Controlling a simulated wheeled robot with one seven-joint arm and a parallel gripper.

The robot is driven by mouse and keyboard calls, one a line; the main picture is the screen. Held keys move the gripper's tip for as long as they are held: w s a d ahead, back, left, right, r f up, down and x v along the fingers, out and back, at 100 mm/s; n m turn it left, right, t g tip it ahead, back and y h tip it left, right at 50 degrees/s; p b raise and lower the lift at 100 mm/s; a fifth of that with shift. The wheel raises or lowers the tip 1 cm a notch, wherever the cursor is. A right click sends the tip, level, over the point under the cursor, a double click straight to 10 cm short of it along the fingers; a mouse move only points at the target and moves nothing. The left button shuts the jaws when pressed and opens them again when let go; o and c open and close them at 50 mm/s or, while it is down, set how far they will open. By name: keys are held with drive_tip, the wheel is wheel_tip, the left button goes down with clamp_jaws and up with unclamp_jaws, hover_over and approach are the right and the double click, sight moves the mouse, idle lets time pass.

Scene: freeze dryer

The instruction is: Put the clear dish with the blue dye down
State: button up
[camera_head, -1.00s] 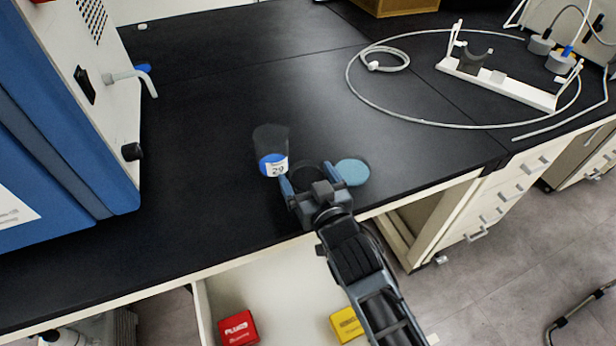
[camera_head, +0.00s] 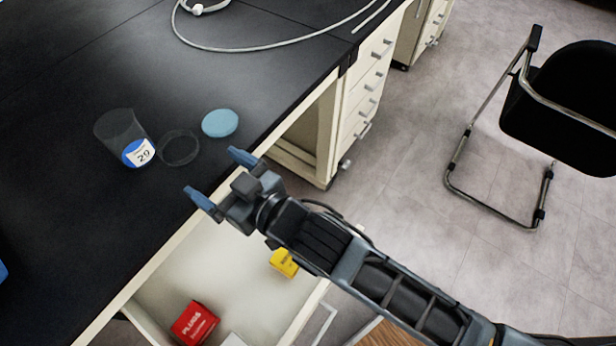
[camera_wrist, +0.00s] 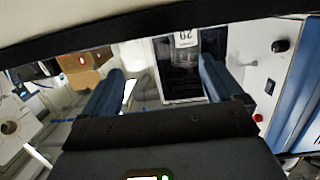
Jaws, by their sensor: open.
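A clear round dish (camera_head: 180,148) lies flat on the black bench top, and I see no blue in it. A light blue round dish or disc (camera_head: 220,123) lies just to its right. A clear beaker (camera_head: 120,128) with blue at its base and a label reading 29 stands to its left. My gripper (camera_head: 218,176) is open and empty at the bench's front edge, apart from the dish. In the wrist view, the gripper's fingers (camera_wrist: 160,88) are spread, with a label beyond them.
An open drawer (camera_head: 210,270) below the bench edge holds a red box (camera_head: 194,322) and a yellow box (camera_head: 284,262). A white cable (camera_head: 260,48) curves over the back of the bench. A black chair (camera_head: 575,105) stands on the floor at right.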

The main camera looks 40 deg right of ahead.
drive_tip(key=s+d+m+h, duration=0.1)
drive_tip(key=s+d, duration=0.5)
drive_tip(key=s, duration=0.7)
drive_tip(key=s+d+r+m+h, duration=0.1)
drive_tip(key=s+d, duration=0.6)
drive_tip(key=s, duration=0.5)
drive_tip(key=shift+s+r+h, duration=0.3)
drive_tip(key=shift+s+h, duration=0.05)
drive_tip(key=shift+h, duration=0.05)
drive_tip(key=shift+m+g+h, duration=0.4)
drive_tip(key=shift+m+h, duration=0.2)
drive_tip(key=shift+h, duration=0.2)
drive_tip(key=s+r, duration=0.2)
drive_tip(key=s+d+r, duration=0.1)
drive_tip(key=s, duration=0.2)
drive_tip(key=s+d+r, duration=0.1)
drive_tip(key=s+r, duration=0.1)
drive_tip(key=shift+s+r, duration=0.15)
drive_tip(key=shift+r, duration=0.2)
